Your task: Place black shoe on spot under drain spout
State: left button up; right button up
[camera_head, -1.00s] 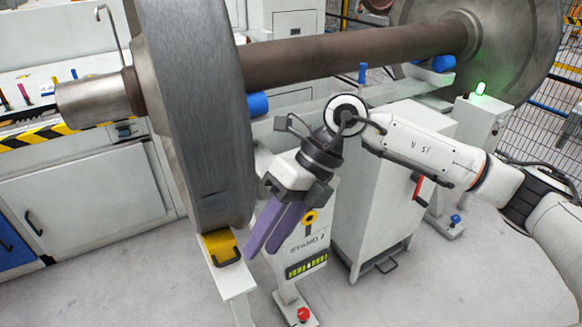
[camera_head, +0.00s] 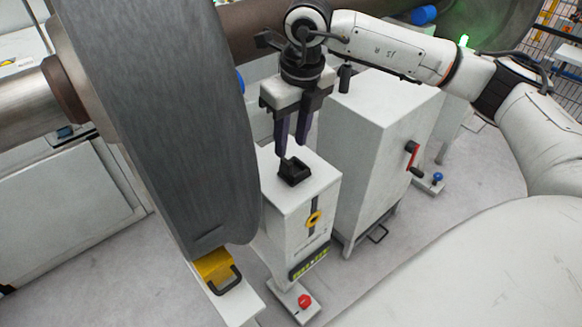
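A small black open-topped piece (camera_head: 294,172) sits on top of the white stand (camera_head: 307,205); it may be the black shoe. My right gripper (camera_head: 292,150) points down just above this piece. Its two dark purple fingers are apart with nothing visible between them. I cannot tell whether the fingertips touch the piece. My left gripper is not in view. I cannot make out a drain spout or a marked spot under one.
A large grey wheel (camera_head: 160,110) stands close on the left, with a yellow block (camera_head: 217,267) with a black handle at its foot. A white cabinet (camera_head: 370,150) with a red-handled crank stands right of the stand. A red button (camera_head: 304,301) is low in front.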

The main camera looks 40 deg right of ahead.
aim_at(287, 161)
jog(key=f, duration=0.3)
jog(key=w+f, duration=0.1)
jog(key=f, duration=0.1)
jog(key=shift+a+f+p, duration=0.25)
jog(key=shift+f+p, duration=0.05)
jog(key=shift+f, duration=0.05)
jog(key=shift+r, duration=0.1)
grip_shut()
